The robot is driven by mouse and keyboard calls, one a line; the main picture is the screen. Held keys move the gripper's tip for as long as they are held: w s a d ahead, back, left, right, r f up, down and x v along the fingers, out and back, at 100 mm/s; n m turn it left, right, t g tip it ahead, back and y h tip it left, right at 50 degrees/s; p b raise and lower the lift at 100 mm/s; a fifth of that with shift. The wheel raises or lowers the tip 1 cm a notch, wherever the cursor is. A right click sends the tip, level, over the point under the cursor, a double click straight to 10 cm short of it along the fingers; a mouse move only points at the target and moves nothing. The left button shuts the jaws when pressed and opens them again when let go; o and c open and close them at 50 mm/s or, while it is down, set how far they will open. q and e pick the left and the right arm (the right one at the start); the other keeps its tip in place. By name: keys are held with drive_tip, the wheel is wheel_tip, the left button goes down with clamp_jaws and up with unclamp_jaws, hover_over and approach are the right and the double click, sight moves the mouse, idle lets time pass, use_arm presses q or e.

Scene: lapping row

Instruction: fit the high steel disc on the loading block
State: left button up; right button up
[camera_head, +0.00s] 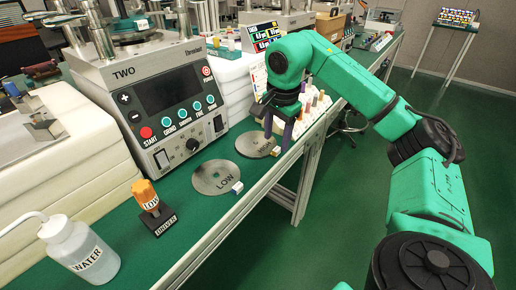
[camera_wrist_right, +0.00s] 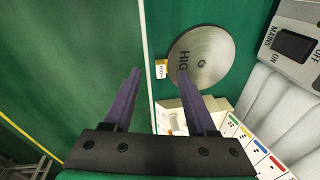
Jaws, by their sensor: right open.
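The high steel disc (camera_head: 250,145) is a flat grey disc marked HIGH, lying on the green bench top near its edge. My right gripper (camera_head: 279,134) is open and empty, pointing down by the disc's right side. In the wrist view one purple finger of this gripper (camera_wrist_right: 159,74) overlaps the disc's edge and the other is over the floor side; I cannot tell the height. I cannot make out the loading block for sure. My left gripper is not in view.
A second disc marked LOW (camera_head: 212,180) lies nearer, with a small white tag (camera_head: 237,187). Another tag (camera_wrist_right: 161,69) sits beside the high disc. A machine marked TWO (camera_head: 165,95), an orange-topped piece on a black base (camera_head: 150,198) and a water bottle (camera_head: 78,250) stand along the bench.

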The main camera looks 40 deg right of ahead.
sight(275, 150)
drive_tip(key=f, duration=0.3)
drive_tip(key=w+f, duration=0.1)
drive_tip(key=f, duration=0.1)
drive_tip(key=shift+d+b, duration=0.4)
drive_tip(key=shift+r, duration=0.15)
drive_tip(key=shift+c, duration=0.7)
clamp_jaws()
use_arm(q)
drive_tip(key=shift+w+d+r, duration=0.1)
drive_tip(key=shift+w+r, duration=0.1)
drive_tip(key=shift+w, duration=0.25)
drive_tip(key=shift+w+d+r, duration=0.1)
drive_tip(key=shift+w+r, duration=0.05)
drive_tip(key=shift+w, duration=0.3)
use_arm(e)
drive_tip(key=shift+r, duration=0.1)
